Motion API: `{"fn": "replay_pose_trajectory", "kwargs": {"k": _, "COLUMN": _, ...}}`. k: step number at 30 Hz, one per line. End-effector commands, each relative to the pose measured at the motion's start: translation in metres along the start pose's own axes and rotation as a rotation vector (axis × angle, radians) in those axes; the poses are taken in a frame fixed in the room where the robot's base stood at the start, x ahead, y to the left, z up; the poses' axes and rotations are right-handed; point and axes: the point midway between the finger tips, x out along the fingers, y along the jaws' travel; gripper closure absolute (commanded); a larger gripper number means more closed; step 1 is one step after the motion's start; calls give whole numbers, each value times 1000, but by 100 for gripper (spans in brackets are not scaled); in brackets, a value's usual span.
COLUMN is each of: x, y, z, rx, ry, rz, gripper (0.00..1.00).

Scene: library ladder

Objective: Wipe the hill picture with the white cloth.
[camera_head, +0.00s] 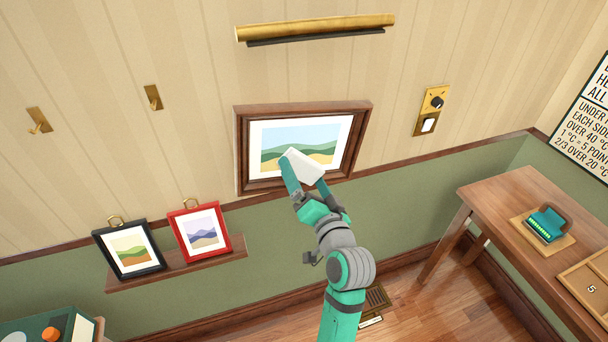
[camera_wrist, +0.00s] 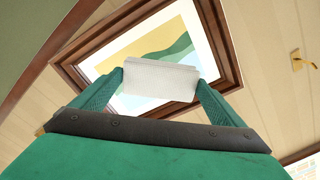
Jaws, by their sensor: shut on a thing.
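The hill picture (camera_head: 330,137) hangs on the wall in a brown wooden frame, with green and yellow hills under a blue sky. It also shows in the wrist view (camera_wrist: 182,38), tilted. My gripper (camera_head: 304,172) is shut on the white cloth (camera_head: 303,166), a folded pad held between the two fingertips. In the wrist view the cloth (camera_wrist: 160,79) lies in front of the picture's lower part and hides some of it. I cannot tell whether the cloth touches the picture's surface.
A brass picture light (camera_head: 315,29) is above the frame. A brass switch plate (camera_head: 431,110) is to the right. Below left, a shelf (camera_head: 180,268) holds a black-framed picture (camera_head: 129,248) and a red-framed picture (camera_head: 200,232). A wooden table (camera_head: 510,215) stands at the right.

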Motion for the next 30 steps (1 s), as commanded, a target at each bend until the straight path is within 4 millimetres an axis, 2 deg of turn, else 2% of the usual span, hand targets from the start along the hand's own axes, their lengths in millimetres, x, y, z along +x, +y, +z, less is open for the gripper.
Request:
{"fn": "replay_pose_trajectory", "kwargs": {"k": 8, "x": -4, "y": 0, "z": 0, "rx": 0, "ry": 1, "rz": 1, "gripper": 25}}
{"fn": "replay_pose_trajectory", "kwargs": {"k": 18, "x": -29, "y": 0, "z": 0, "rx": 0, "ry": 0, "rz": 0, "gripper": 25}}
{"fn": "replay_pose_trajectory", "kwargs": {"k": 30, "x": -30, "y": 0, "z": 0, "rx": 0, "ry": 0, "rz": 0, "gripper": 25}}
